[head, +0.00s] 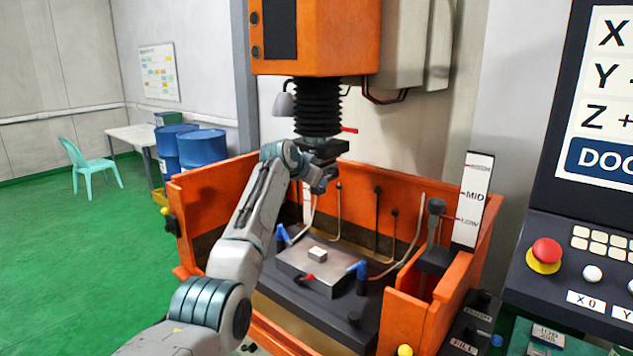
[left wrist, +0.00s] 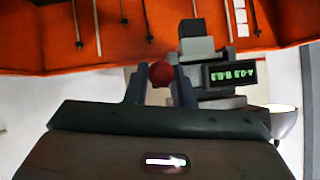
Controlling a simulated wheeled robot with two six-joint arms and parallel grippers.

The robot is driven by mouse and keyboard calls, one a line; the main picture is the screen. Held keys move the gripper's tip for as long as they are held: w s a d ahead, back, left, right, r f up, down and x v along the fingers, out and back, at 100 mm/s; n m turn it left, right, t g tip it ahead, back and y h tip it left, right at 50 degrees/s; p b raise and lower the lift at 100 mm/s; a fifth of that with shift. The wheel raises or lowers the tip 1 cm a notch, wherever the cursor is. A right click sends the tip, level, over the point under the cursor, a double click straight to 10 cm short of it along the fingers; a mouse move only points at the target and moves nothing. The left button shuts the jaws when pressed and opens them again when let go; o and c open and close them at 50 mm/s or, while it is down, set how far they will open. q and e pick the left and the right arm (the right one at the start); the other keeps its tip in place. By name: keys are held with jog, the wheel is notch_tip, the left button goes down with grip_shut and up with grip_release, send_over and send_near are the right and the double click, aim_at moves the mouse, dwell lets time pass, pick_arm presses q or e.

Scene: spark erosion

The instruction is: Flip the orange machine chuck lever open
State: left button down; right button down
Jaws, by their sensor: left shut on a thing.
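The machine chuck (head: 322,148) hangs below the black bellows of the orange machine head. A short red-orange lever (head: 349,130) sticks out to its right. My left gripper (head: 322,182) is just under the chuck, its fingers small and partly hidden by its own wrist. In the left wrist view, my left gripper (left wrist: 159,80) has its two dark fingers closed around a round red knob (left wrist: 161,73), which looks like the lever's end. The rest of the lever is hidden there. My right gripper is not in view.
The orange tank (head: 215,190) surrounds a dark worktable and a metal block (head: 315,268) with blue-handled clamps. Thin hoses rise along the back wall. A level gauge (head: 472,200) and control panel (head: 590,240) stand at right.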

pick_arm(q)
jog(key=shift+r, duration=0.2)
dwell(0.3)
jog(key=c, duration=1.2)
grip_release()
jog(key=shift+c, duration=0.2)
jog(key=shift+s+a+r+b, duration=0.2)
jog(key=shift+s+b, duration=0.15)
jog(key=shift+b, duration=0.15)
jog(key=b+v, duration=0.5)
jog(key=v, duration=0.5)
jog(key=shift+r, duration=0.15)
jog(key=shift+w+d, duration=0.15)
jog(key=shift+w, duration=0.05)
